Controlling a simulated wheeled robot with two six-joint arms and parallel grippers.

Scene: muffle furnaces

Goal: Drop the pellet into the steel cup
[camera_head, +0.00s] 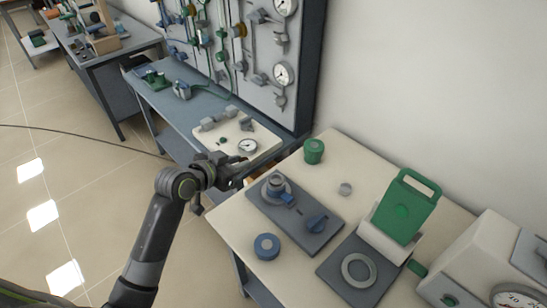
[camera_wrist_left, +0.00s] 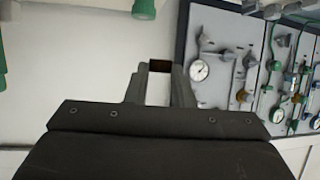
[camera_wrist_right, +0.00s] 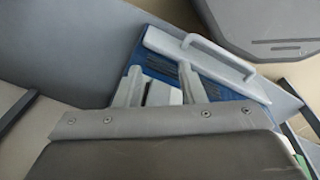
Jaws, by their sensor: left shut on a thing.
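My right gripper (camera_wrist_right: 158,85) shows only in the right wrist view. Its fingers are apart, with grey and blue surfaces behind them and nothing clearly held.
A gauge board (camera_head: 290,110) stands behind the blue bench.

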